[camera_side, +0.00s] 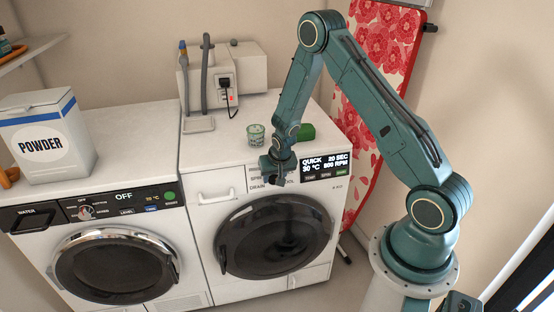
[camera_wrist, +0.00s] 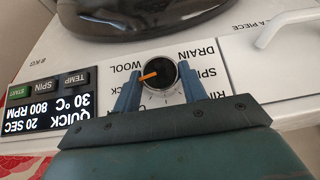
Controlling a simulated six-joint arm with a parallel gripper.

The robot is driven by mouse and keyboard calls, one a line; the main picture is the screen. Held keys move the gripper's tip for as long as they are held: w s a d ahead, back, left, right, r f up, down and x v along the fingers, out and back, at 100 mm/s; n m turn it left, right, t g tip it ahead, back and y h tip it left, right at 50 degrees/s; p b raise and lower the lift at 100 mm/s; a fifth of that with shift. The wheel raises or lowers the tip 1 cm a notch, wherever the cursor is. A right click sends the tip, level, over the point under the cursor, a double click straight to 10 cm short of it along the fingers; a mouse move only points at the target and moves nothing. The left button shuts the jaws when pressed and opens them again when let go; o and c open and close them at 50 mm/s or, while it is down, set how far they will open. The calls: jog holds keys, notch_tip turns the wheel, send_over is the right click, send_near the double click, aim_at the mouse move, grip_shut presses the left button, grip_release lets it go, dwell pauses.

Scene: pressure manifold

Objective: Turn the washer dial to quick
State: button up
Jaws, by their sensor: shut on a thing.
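The washer is the right-hand white machine (camera_side: 215,215) with a round dark door. Its dial (camera_wrist: 161,76) shows in the wrist view, black with a silver rim and an orange pointer aimed left and slightly down in that picture. My gripper (camera_wrist: 159,72) is shut on the dial, one blue finger on each side. In the side view my gripper (camera_side: 277,170) is at the washer's front panel and hides the dial. The display (camera_side: 325,164) reads QUICK, 20 SEC, 30 °C, 800 RPM. The gripper hides part of the labels around the dial.
A second washer (camera_side: 115,265) on the left shows OFF. A POWDER box (camera_side: 42,140) stands on it. A green-tinted glass (camera_side: 256,134) and a green object (camera_side: 307,131) are on the right washer's top, behind my wrist. A red floral ironing board (camera_side: 370,90) leans at the wall.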

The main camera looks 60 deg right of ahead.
jog(key=shift+s+m+t+y, duration=0.15)
jog(key=shift+m+t+y, duration=0.25)
jog(key=shift+t+y, duration=0.25)
jog(key=o, duration=1)
jog(key=shift+r, duration=0.15)
jog(key=shift+v, duration=6.75)
jog(key=shift+a, duration=0.1)
